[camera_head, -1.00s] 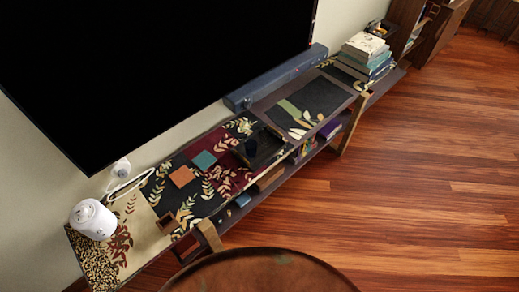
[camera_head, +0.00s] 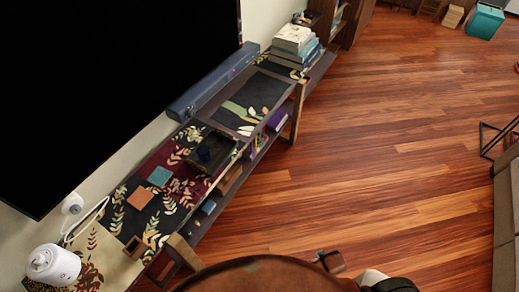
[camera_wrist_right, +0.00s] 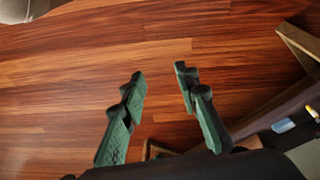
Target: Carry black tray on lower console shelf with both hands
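A black tray (camera_head: 205,153) with raised sides sits on top of the long patterned console (camera_head: 155,195), near its front edge, in the head view. Something dark blue stands inside it. My right gripper (camera_wrist_right: 159,75) is open and empty in the right wrist view, with its green-padded fingers apart over the wood floor. It is clear of the tray, which I cannot make out in that view. My left gripper is not in view.
A round brown tabletop (camera_head: 262,277) blocks the bottom of the head view. A white canister (camera_head: 52,265), orange and teal squares and a book stack (camera_head: 293,42) are on the console. A dark soundbar (camera_head: 213,82) lies along the wall. Open floor (camera_head: 390,150) is at right.

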